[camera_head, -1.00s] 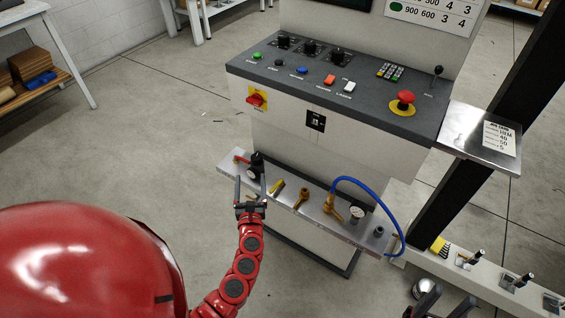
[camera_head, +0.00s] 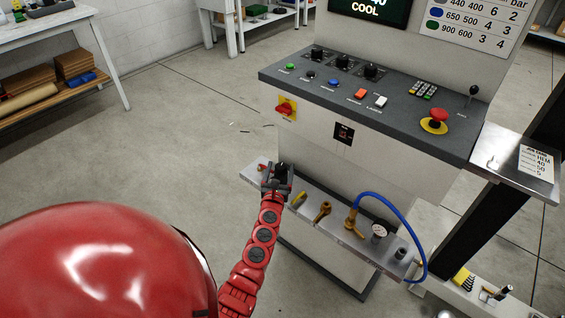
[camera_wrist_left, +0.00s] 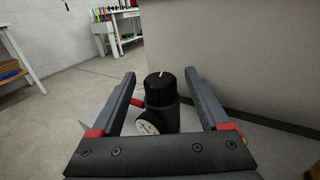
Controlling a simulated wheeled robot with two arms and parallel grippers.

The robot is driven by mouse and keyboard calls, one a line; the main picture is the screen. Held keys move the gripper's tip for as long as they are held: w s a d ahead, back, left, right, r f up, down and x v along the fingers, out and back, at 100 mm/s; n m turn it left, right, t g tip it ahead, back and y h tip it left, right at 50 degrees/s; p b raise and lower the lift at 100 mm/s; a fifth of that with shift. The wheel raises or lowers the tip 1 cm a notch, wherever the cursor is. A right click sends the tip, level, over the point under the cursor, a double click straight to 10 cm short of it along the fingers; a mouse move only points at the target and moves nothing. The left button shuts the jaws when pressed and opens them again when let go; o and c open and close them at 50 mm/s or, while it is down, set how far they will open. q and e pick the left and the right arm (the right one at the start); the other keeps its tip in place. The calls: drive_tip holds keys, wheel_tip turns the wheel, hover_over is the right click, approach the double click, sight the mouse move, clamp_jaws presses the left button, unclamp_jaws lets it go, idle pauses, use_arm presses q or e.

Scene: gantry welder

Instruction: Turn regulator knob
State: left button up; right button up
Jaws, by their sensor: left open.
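The regulator knob (camera_wrist_left: 160,88) is black and ribbed with a white mark on its top. It stands upright on the regulator body, with a round white gauge (camera_wrist_left: 148,122) below it. My left gripper (camera_wrist_left: 160,82) is open, with one finger on each side of the knob and a visible gap to both. In the head view my left gripper (camera_head: 278,172) is over the left end of the metal shelf (camera_head: 330,211) and covers most of the regulator. My right gripper is not visible in the current views.
Brass valves (camera_head: 322,212) and a blue hose (camera_head: 405,222) sit on the shelf to the right of the gripper. The control panel (camera_head: 365,97), with a red emergency button (camera_head: 438,115), overhangs behind. Open floor lies to the left.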

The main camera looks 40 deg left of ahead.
use_arm(q)
drive_tip(key=shift+b+x, duration=0.75)
drive_tip(key=shift+x, duration=1.65)
clamp_jaws()
